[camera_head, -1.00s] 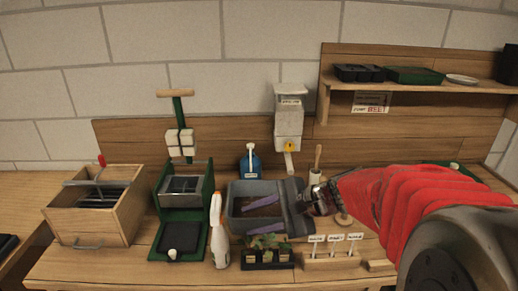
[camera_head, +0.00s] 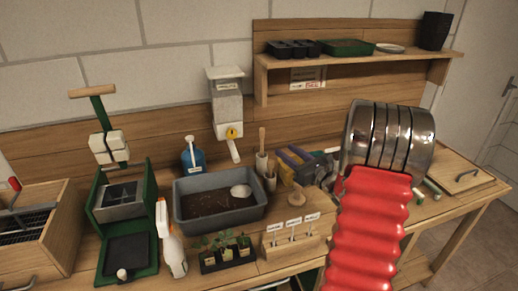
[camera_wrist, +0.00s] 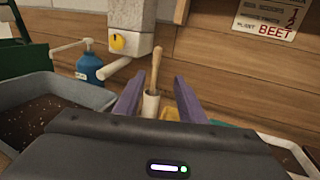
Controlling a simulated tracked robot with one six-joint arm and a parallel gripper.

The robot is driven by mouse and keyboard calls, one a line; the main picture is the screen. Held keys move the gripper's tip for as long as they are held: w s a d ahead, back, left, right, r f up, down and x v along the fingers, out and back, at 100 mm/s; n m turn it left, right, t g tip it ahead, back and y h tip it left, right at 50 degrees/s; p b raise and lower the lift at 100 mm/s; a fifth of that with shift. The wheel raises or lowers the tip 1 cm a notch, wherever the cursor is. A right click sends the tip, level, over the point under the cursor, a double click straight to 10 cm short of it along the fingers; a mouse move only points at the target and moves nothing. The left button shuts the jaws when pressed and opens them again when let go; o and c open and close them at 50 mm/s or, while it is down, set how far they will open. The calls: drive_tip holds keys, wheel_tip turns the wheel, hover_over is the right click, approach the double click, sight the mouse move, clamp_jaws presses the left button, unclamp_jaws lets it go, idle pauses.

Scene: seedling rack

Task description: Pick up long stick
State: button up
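A long thin wooden stick (camera_head: 262,139) stands upright in a pale cup (camera_head: 261,163) behind the grey soil tray. In the wrist view the stick (camera_wrist: 155,69) leans slightly, with its lower end inside the cup (camera_wrist: 151,103). My gripper (camera_head: 290,160) is to the right of the cup in the head view, its purple fingers pointing toward the back boards. In the wrist view my gripper (camera_wrist: 157,92) is open, and the stick and cup appear between the fingertips. No contact with the stick shows. The bottom of the cup is hidden.
The grey tray (camera_head: 178,205) holds soil. A dispenser (camera_head: 227,105) and blue bottle (camera_head: 192,155) stand behind it. A wooden label block (camera_head: 290,246) and seedlings (camera_head: 227,255) are in front. A shelf (camera_head: 350,62) overhangs the back right.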

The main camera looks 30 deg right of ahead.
sight(262, 138)
drive_tip(key=w+a, duration=0.1)
drive_tip(key=w, duration=0.8)
idle(0.3)
drive_tip(key=shift+w, duration=0.15)
drive_tip(key=shift+w+a, duration=0.15)
drive_tip(key=shift+w, duration=2.4)
drive_tip(key=shift+c, duration=0.3)
clamp_jaws()
